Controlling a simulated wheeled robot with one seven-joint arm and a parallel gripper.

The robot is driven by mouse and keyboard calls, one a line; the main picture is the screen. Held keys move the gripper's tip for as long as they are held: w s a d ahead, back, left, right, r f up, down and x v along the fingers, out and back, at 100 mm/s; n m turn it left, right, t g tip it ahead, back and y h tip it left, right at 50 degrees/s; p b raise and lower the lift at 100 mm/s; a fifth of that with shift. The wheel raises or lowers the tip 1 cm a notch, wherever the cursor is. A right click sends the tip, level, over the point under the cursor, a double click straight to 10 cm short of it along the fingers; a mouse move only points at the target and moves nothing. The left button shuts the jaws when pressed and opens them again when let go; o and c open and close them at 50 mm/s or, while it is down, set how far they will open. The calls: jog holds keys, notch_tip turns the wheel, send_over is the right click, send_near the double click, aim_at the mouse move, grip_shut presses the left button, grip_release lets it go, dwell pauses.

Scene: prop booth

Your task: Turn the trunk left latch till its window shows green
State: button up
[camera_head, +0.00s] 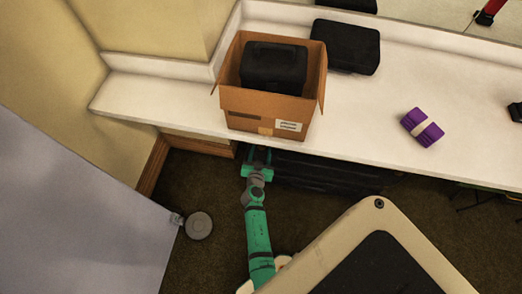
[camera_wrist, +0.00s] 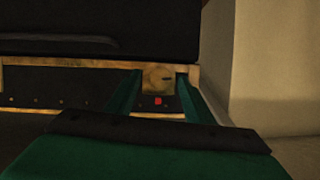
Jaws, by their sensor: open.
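The black trunk (camera_head: 330,175) sits on the floor under the white counter, and its top is partly hidden by the counter. In the wrist view its dark front (camera_wrist: 60,88) has a brass-coloured edge strip. A brass latch (camera_wrist: 158,78) with a dark slot sits on that strip, and a small window (camera_wrist: 158,101) below it shows red. My gripper (camera_head: 258,160) is at the trunk's left end. In the wrist view my gripper (camera_wrist: 158,90) is open, with one green finger on each side of the latch. I cannot tell whether the fingers touch it.
The white counter (camera_head: 390,125) hangs above the trunk and bears an open cardboard box (camera_head: 262,115) with a black case inside, another black case (camera_head: 345,45) and a purple bundle (camera_head: 422,127). A pale wall or panel (camera_wrist: 270,60) stands close on the right in the wrist view.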

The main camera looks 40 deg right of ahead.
jog(key=shift+w+d+f, duration=0.15)
jog(key=shift+w+d, duration=0.15)
jog(key=c, duration=1)
jog(key=shift+c, duration=0.2)
